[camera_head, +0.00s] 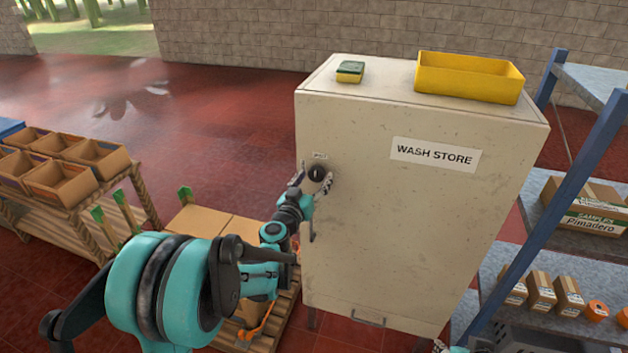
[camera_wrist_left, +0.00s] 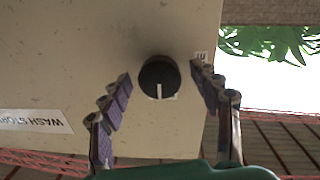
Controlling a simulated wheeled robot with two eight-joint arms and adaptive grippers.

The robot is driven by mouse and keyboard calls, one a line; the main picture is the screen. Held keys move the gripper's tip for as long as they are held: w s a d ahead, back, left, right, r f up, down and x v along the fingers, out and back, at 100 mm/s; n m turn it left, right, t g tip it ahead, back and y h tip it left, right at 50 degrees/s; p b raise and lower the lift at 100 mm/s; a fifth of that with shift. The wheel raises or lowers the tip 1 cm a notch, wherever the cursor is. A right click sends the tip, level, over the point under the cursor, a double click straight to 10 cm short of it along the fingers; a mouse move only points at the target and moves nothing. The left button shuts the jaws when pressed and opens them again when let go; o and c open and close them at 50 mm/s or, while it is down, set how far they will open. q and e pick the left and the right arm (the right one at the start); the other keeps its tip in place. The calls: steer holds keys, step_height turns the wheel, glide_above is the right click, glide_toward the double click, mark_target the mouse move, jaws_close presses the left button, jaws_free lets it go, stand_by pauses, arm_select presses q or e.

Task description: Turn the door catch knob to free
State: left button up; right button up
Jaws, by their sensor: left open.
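The door catch knob (camera_head: 316,173) is a round black knob on the upper left of the cream WASH STORE cabinet door (camera_head: 400,220). A small label sits just above it in the head view. In the left wrist view the knob (camera_wrist_left: 159,77) shows a white pointer line, and a small part-hidden label lies to its right. My left gripper (camera_head: 314,182) is open, with its fingers on either side of the knob. In the left wrist view clear gaps show between the knob and both fingers. Whether the fingertips reach the door surface is unclear.
A green and yellow sponge (camera_head: 350,72) and a yellow tray (camera_head: 468,78) are on the cabinet top. A blue-framed shelf (camera_head: 545,190) with boxes stands at the right. Wooden racks with cardboard bins (camera_head: 62,183) and boxes (camera_head: 200,225) stand at the left.

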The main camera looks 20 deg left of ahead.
arm_select(q)
steer(key=c, duration=1.2)
steer(key=shift+o, duration=0.2)
steer(key=shift+n, duration=0.3)
steer(key=n+b, duration=0.1)
steer(key=n, duration=0.2)
steer(key=shift+n, duration=0.4)
steer(key=n, duration=0.4)
steer(key=shift+d+n+b, duration=0.1)
steer(key=shift+n+b, duration=0.2)
steer(key=n, duration=0.4)
steer(key=shift+n+t+y, duration=0.3)
steer(key=shift+n, duration=0.1)
steer(key=shift+n+b, duration=0.3)
steer(key=shift+n, duration=2.1)
